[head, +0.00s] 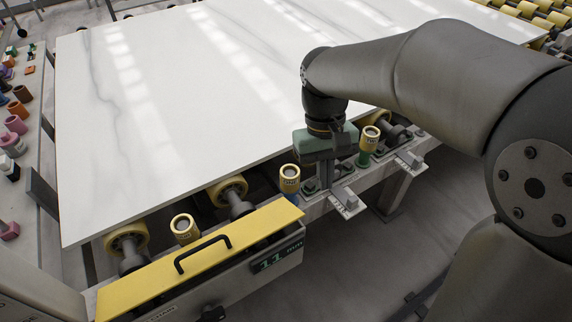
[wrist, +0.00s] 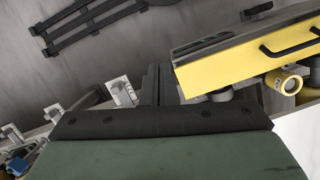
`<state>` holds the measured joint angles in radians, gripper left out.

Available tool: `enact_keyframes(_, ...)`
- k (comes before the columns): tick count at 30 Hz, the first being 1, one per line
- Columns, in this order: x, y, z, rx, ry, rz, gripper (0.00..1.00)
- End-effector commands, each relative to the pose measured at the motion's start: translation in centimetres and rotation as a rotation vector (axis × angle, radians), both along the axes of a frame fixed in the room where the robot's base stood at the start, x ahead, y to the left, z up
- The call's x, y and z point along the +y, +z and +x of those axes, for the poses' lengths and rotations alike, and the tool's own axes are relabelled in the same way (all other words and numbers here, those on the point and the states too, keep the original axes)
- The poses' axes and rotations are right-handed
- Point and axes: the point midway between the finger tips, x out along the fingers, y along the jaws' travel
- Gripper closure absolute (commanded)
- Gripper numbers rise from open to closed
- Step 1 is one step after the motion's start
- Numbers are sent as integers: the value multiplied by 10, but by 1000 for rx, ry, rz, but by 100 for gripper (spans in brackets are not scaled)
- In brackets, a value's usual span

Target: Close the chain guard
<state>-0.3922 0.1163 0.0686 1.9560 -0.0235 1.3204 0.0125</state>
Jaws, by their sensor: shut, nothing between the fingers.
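The chain guard (head: 200,257) is a long yellow cover with a black bar handle (head: 202,252), at the front edge of the roller line in the head view. A dark gap shows under its right part, above the grey box front. The guard also shows at upper right in the wrist view (wrist: 235,62), handle at the right. My gripper (head: 326,178) is right of the guard in the head view, over the machine's edge, apart from the handle. Its dark fingers (wrist: 158,82) are together and empty in the wrist view. The fingertips are partly hidden in the head view.
A large white stone slab (head: 180,100) lies on yellow rollers (head: 126,238) behind the guard. Yellow-topped upright rollers (head: 289,178) and small metal brackets (head: 347,201) line the edge near my gripper. The grey floor (head: 350,270) in front is mostly clear.

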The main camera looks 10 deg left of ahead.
Motion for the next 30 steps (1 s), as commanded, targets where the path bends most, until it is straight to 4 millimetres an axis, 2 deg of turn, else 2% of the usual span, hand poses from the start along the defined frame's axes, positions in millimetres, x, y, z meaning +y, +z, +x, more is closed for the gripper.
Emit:
enact_keyframes(1,34,-8,9,40,71,-19,100)
enact_keyframes(3,72,-12,15,84,148,-44,100)
enact_keyframes(6,115,-18,16,134,229,-74,100)
enact_keyframes(10,146,-22,14,169,285,-98,100)
enact_keyframes(13,152,-26,12,177,298,-104,100)
enact_keyframes(17,148,-37,8,179,298,-106,100)
enact_keyframes(30,120,-117,-21,178,297,-106,100)
